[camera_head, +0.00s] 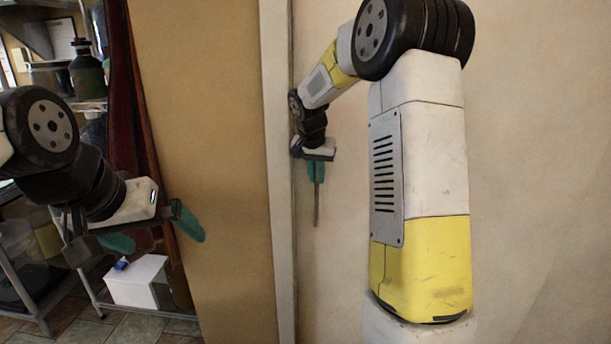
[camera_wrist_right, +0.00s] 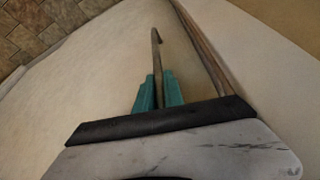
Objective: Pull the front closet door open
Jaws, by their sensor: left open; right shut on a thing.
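The closet door is a plain cream panel (camera_head: 335,265) in the head view, to the right of a whitish vertical edge strip. Its handle is a thin upright bar (camera_head: 316,210), also seen in the right wrist view (camera_wrist_right: 156,48). My right gripper (camera_head: 316,172) has its teal fingers shut on the handle; in the right wrist view the fingers (camera_wrist_right: 158,92) close around the bar. The handle's upper part is hidden by the gripper. A dark line runs beside the strip; I cannot tell whether the door is ajar. My left gripper (camera_head: 153,232) is open and empty at the left.
A tan panel (camera_head: 205,130) stands left of the whitish strip (camera_head: 278,160). Behind my left arm are metal shelves with a dark green bottle (camera_head: 87,72), and a white box (camera_head: 136,282) low down. Tiled floor (camera_head: 85,328) shows at bottom left.

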